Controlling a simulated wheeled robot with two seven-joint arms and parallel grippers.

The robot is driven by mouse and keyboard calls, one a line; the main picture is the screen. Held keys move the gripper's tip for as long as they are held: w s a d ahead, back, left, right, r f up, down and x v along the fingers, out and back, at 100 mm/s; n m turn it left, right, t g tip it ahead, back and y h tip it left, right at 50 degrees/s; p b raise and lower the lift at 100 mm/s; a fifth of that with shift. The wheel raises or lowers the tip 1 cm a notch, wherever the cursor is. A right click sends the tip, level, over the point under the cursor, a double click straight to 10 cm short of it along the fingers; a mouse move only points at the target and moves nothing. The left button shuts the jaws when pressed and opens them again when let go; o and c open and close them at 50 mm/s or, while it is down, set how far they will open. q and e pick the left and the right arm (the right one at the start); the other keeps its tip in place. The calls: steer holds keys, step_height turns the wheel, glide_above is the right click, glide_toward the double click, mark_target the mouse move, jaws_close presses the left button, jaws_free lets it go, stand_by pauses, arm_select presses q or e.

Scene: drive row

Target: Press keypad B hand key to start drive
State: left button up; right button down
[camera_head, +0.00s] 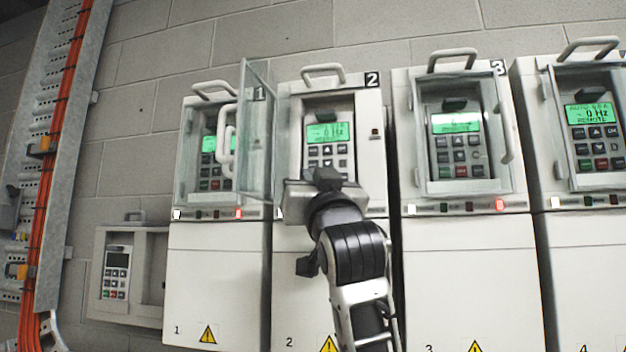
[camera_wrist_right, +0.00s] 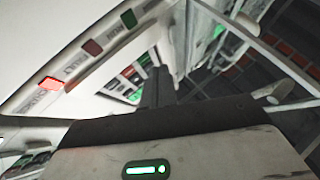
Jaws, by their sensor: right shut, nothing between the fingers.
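Drive 2 (camera_head: 344,88) has its clear cover (camera_head: 256,135) swung open to the left, so its keypad (camera_head: 328,133) is exposed. Its green display reads about 0 Hz. No letter B is legible on any keypad. My right gripper (camera_head: 327,180) is shut and empty, in front of the lower part of that keypad, and hides its bottom keys. I cannot tell whether the fingertips touch a key. In the right wrist view the shut fingers (camera_wrist_right: 158,82) point at a key panel (camera_wrist_right: 128,82), partly hidden behind them. My left gripper is not in view.
Drive 1 (camera_head: 217,270), drive 3 (camera_head: 470,270) and drive 4 (camera_head: 590,270) stand alongside, their keypads behind clear covers. Drives 1 and 3 show red lamps. A separate keypad (camera_head: 116,272) hangs on the wall at lower left. The open cover juts out left of my right gripper.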

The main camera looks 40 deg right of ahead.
steer(key=shift+w+d, duration=0.1)
steer(key=shift+d, duration=0.05)
stand_by(0.6)
steer(key=shift+w+d, duration=0.2)
